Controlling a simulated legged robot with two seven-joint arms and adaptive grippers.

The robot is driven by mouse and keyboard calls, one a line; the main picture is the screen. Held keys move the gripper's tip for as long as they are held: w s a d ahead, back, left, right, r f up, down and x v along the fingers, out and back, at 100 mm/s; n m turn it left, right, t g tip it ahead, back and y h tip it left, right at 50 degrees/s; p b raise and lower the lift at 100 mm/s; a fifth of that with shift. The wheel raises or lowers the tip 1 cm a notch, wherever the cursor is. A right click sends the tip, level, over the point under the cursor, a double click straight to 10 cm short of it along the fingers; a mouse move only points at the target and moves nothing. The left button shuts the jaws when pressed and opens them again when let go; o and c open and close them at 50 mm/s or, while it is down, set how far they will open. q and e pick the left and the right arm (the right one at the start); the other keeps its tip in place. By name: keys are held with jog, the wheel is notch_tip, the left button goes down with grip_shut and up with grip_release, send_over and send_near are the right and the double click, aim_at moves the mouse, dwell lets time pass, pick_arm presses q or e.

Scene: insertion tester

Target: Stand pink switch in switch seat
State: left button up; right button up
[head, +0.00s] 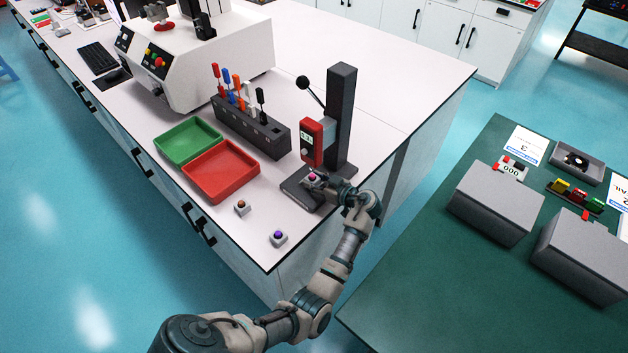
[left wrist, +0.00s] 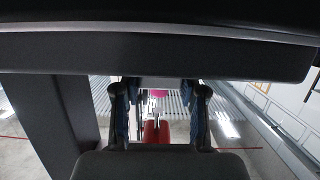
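The pink switch (head: 312,176) is a small light block with a pink cap. It is at the fingertips of my left gripper (head: 320,183), over the dark base of the tester (head: 298,188). Its pink cap (left wrist: 158,92) also shows between the fingers of the left gripper (left wrist: 160,105) in the left wrist view. The fingers stand apart on both sides, but whether they touch the switch cannot be told. The switch seat is hidden by the gripper and switch, so the fit cannot be seen. My right gripper is not in view.
The tester's dark column (head: 341,115) and red gauge (head: 311,142) rise close behind the gripper. Two other switches, one red-capped (head: 241,207) and one purple-capped (head: 278,238), stand near the table's front edge. A red tray (head: 245,185) and green tray (head: 160,144) lie to the left.

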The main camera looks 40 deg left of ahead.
pick_arm(q)
jog(key=o, duration=0.4)
jog(key=shift+w+d+f, duration=0.1)
jog(key=shift+d+f, duration=0.05)
jog(key=shift+d, duration=0.15)
jog(key=shift+o, duration=0.3)
jog(key=shift+d+r, duration=0.2)
jog(key=v, duration=1.2)
jog(key=shift+w+f, duration=0.1)
